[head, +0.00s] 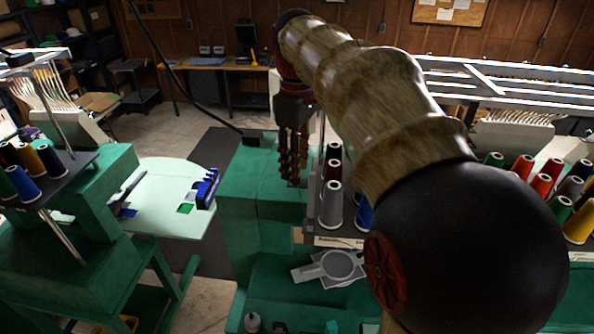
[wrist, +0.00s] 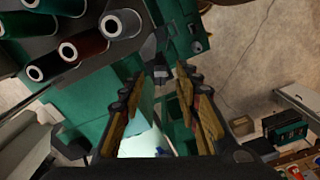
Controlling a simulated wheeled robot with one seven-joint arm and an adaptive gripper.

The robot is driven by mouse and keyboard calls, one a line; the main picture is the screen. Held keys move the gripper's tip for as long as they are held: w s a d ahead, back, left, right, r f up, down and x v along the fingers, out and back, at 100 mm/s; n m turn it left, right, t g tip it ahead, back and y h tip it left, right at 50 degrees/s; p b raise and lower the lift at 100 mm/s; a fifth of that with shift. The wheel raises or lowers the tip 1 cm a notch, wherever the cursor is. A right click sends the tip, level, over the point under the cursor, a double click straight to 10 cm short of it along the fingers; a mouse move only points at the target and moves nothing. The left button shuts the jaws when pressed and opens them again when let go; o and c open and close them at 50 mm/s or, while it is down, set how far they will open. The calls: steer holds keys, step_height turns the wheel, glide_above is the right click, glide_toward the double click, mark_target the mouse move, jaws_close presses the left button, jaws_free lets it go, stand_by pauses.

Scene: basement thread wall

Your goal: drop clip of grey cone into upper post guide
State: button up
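A grey cone (head: 331,205) stands upright on the thread rack in the head view, in front of dark red cones. My gripper (head: 292,176) points down just left of these cones, above the green machine. In the wrist view my gripper (wrist: 158,78) has its two fingers spread, with no clip visible between them. A small dark block (wrist: 154,71) shows beyond the fingertips; I cannot tell whether it touches them. Several cones lie at the upper left of the wrist view. I cannot make out the clip or the upper post guide; my arm hides part of the rack.
A thin upright post (head: 322,130) stands close right of my gripper. A blue cone (head: 364,214) is beside the grey one. A second rack with coloured cones (head: 526,167) is at the right. A pale round table (head: 165,190) and another green machine (head: 70,255) are at the left.

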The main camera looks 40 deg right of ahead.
step_height(320, 180, up, 10)
steer(key=shift+f, duration=0.15)
stand_by(0.3)
